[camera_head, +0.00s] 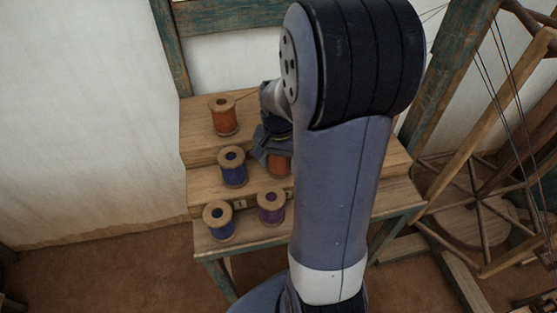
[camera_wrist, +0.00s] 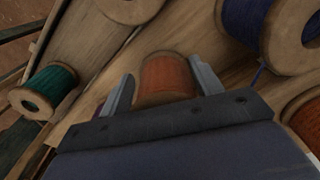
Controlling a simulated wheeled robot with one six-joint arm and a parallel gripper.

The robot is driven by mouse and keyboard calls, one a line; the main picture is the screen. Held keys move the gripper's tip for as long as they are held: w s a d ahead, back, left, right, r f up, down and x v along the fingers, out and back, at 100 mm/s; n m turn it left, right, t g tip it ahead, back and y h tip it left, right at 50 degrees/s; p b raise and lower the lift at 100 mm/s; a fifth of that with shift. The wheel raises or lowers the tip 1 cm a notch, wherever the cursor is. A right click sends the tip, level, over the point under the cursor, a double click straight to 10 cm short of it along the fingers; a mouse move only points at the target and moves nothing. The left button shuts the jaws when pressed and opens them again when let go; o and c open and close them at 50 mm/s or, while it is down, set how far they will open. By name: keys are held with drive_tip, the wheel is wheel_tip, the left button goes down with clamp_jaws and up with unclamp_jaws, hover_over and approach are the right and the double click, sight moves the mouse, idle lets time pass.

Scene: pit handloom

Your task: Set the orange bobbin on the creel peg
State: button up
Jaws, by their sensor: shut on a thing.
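An orange bobbin (camera_wrist: 166,76) with wooden ends sits between the two fingers of my gripper (camera_wrist: 162,88) in the wrist view, and the gripper is shut on it. In the head view this orange bobbin (camera_head: 279,166) shows beside my gripper (camera_head: 268,148), over the middle step of the wooden creel (camera_head: 200,154). My arm hides part of it, and I cannot tell whether it touches the step. Another orange bobbin (camera_head: 223,117) stands upright on the top step. I cannot make out a bare creel peg in either view.
Blue bobbins (camera_head: 233,168) (camera_head: 218,221) and a purple bobbin (camera_head: 271,208) stand on the lower steps, close to my gripper. A green bobbin (camera_wrist: 46,91) shows in the wrist view. A wooden wheel frame (camera_head: 478,210) stands at right. My arm hides the creel's right part.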

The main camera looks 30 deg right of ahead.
drive_tip(key=o, duration=1.4)
wheel_tip(320, 180, up, 7)
drive_tip(key=p, duration=0.6)
drive_tip(key=shift+r, duration=0.1)
